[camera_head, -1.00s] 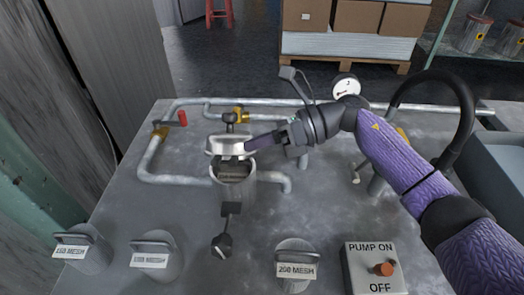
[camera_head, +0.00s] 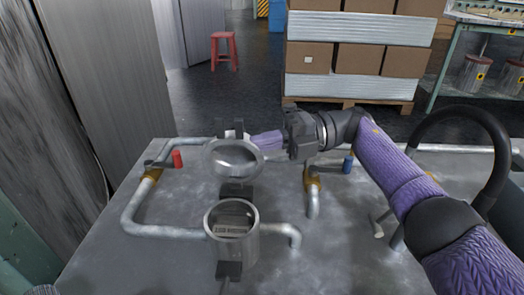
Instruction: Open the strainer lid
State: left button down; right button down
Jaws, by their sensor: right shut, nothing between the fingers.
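The strainer body (camera_head: 248,243) is an upright metal cup set in the pipework, with its round mouth uncovered. A label with blurred lettering (camera_head: 232,231) shows inside it. The strainer lid (camera_head: 233,159) is swung up and back on the far side of the mouth, with its shiny hollow underside facing me. My right gripper (camera_head: 262,141) comes in from the right. Its shut, empty fingers are at the lid's upper right edge, partly behind it; whether they touch it I cannot tell. My left gripper is not in view.
Grey pipes run across the table (camera_head: 150,270). A red-handled valve (camera_head: 177,159) stands at the left and a blue-handled one (camera_head: 347,164) at the right, under my right arm. A pallet of boxes (camera_head: 350,60) and a red stool (camera_head: 224,48) are beyond the table.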

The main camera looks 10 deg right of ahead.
jog(key=m+b, duration=0.1)
jog(key=w+m+b, duration=0.1)
jog(key=w+y+b, duration=0.1)
jog(key=shift+w+d+f+m, duration=0.1)
jog(key=shift+d+f+m, duration=0.2)
jog(key=shift+m, duration=0.1)
dwell(0.4)
